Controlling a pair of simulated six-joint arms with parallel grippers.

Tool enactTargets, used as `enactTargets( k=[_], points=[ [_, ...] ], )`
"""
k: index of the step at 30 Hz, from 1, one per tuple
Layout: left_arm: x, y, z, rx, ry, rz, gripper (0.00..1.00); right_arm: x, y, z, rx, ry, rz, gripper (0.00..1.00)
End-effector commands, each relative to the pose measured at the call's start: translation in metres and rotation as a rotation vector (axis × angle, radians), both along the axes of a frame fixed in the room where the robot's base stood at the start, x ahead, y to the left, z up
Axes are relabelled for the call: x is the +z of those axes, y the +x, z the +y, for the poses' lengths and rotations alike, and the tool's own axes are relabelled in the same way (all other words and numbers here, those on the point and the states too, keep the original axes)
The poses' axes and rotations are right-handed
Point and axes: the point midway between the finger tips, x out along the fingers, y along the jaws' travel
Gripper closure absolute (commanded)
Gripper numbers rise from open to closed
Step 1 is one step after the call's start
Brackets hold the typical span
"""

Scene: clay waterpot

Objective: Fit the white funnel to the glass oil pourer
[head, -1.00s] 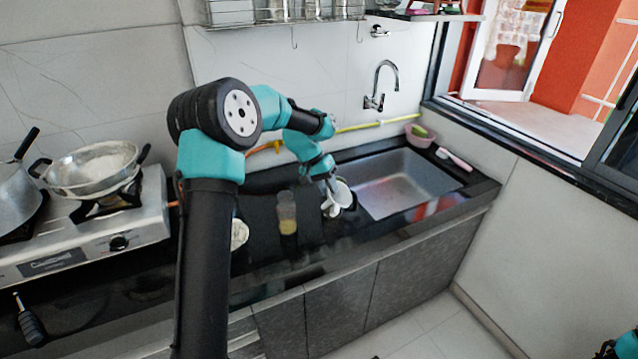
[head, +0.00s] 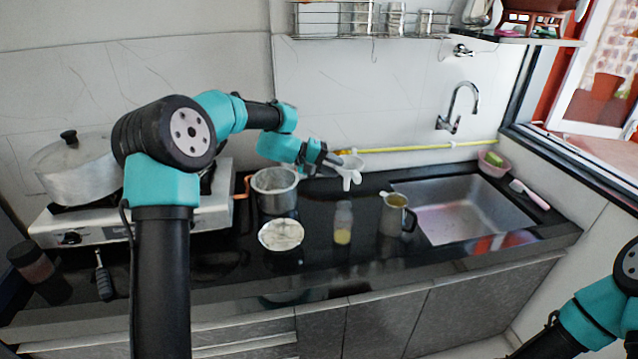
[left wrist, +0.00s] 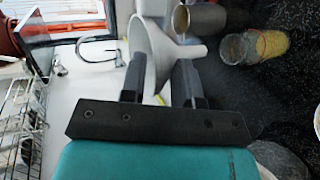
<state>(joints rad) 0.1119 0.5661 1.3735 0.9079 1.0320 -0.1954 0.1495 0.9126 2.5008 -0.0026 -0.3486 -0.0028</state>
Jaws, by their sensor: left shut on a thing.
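The white funnel (head: 348,175) is held in my left gripper (head: 334,163), raised above the back of the counter. The left wrist view shows the funnel (left wrist: 152,42) between the two fingers (left wrist: 157,80), its wide mouth to one side and its spout pointing toward the pourer. The glass oil pourer (head: 343,222) stands upright on the dark counter with yellow oil in its lower part. It also shows in the left wrist view (left wrist: 240,48). In the head view the funnel is above and behind the pourer, apart from it. My right gripper is out of view.
A metal jug (head: 393,216) stands just right of the pourer. A pale-topped bowl (head: 281,234) and a steel pot (head: 274,192) stand to its left. The sink (head: 460,213) is farther right, the stove (head: 75,222) at far left. The counter before the pourer is clear.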

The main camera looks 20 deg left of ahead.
Motion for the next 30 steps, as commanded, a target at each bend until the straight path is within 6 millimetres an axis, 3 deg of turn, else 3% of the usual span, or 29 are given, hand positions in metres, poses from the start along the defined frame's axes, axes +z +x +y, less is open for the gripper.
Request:
enactTargets(
  k=[16, 30],
  points=[
    [0.003, 0.003, 0.000, 0.008, -0.010, -0.004, 1.00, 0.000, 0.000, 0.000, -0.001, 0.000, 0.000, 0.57],
    [-0.021, 0.002, 0.000, 0.009, -0.011, -0.003, 1.00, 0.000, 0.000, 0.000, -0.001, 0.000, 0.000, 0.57]
  ],
)
